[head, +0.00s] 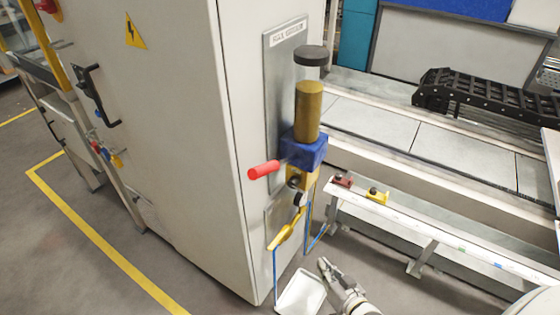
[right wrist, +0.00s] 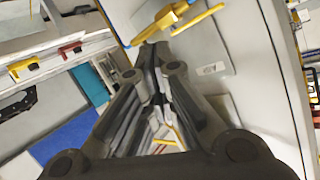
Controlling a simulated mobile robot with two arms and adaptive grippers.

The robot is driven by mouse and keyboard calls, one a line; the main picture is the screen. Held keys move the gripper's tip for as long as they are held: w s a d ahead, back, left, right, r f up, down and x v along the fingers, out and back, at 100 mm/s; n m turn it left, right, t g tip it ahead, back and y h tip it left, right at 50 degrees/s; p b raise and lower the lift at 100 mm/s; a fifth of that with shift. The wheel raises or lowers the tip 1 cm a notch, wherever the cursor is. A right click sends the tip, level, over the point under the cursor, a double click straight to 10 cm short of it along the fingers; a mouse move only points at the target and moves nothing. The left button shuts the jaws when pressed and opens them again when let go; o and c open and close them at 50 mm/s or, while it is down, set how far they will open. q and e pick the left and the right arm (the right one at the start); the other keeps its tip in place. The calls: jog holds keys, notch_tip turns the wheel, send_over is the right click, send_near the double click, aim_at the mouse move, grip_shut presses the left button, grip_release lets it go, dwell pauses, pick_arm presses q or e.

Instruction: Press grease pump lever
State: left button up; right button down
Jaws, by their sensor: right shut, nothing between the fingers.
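The grease pump is mounted on a grey plate on the side of a light cabinet. Its blue body (head: 303,152) carries a clear reservoir with amber-brown grease (head: 308,112) and a dark cap (head: 311,56). The lever's red grip (head: 263,170) sticks out to the left of the body. My right gripper (head: 324,266) is low at the bottom of the head view, below the pump and apart from the lever. In the right wrist view its fingers (right wrist: 150,54) are together and empty. The red grip is not identifiable there. My left gripper is not in view.
The cabinet (head: 185,150) fills the left and middle. A yellow manifold (head: 287,232) with blue tubes hangs below the pump, near a white tray (head: 299,294). A rail (head: 440,228) with red and yellow blocks runs to the right. A black cable chain (head: 470,95) lies behind.

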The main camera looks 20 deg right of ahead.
jog(key=a+r+t+y, duration=0.2)
jog(key=r+t+y, duration=0.1)
jog(key=r, duration=1.5)
jog(key=a+r+n+t+y, duration=0.1)
jog(key=a+r+t+y, duration=0.2)
jog(key=r, duration=1.6)
jog(key=shift+w+r+t+y, duration=0.15)
jog(key=shift+w+t+y, duration=0.15)
jog(key=shift+t+y, duration=0.6)
jog(key=shift+a, duration=0.1)
notch_tip(320, 180, up, 5)
jog(key=p, duration=0.4)
send_over(280, 165)
jog(key=s, duration=0.3)
jog(key=shift+s+a+f, duration=0.15)
jog(key=shift+a+f, duration=0.1)
jog(key=shift+f, duration=0.4)
jog(key=shift+s+a+f, duration=0.2)
jog(key=shift+f, duration=0.5)
jog(key=shift+s+a+f, duration=0.15)
jog(key=shift+a+f, duration=0.1)
jog(key=shift+f, duration=0.4)
jog(key=shift+f+b, duration=0.15)
jog(key=shift+b, duration=0.25)
